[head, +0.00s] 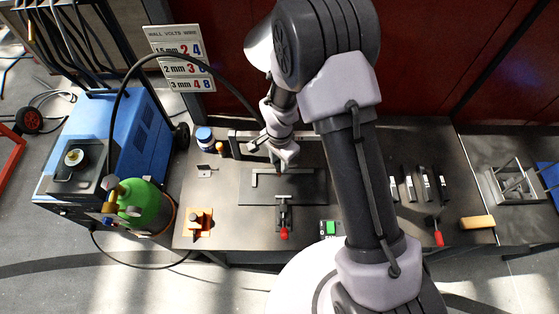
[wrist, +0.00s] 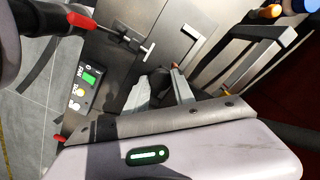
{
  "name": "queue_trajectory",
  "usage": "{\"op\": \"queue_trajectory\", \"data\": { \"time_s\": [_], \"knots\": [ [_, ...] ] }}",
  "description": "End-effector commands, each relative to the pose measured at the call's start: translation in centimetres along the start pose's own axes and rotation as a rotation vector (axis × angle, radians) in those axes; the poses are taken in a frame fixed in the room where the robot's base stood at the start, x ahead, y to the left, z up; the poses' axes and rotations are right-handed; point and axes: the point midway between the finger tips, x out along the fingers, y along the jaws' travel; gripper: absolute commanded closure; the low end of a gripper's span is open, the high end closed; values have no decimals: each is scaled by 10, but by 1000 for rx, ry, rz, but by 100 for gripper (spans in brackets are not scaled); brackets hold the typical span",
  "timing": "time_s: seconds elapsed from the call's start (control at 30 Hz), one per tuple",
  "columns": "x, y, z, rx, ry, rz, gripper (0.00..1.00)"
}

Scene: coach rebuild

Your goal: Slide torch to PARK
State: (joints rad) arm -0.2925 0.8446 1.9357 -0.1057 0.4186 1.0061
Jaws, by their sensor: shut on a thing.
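My gripper (head: 282,160) hangs over the dark fixture plate (head: 312,188) on the workbench. In the wrist view its two grey fingers (wrist: 160,92) are shut around a dark body with a small copper-coloured tip, which looks like the torch (wrist: 174,67). The black cable (head: 128,72) arcs from the blue welder to the wrist area. In the head view the torch is mostly hidden by my gripper. A grey rail-like bar (head: 308,135) runs along the back of the bench; it also shows in the wrist view (wrist: 240,66). I cannot read a PARK label anywhere.
A green-button box (head: 330,228) sits at the front edge.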

Motion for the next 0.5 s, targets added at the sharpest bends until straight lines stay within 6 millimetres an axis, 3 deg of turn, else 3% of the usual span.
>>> {"op": "queue_trajectory", "data": {
  "time_s": [0.37, 0.5],
  "knots": [
    [0, 0, -1, 0, 1, -2, 100],
    [0, 9, -11, 3, 2, -3, 100]
  ]
}}
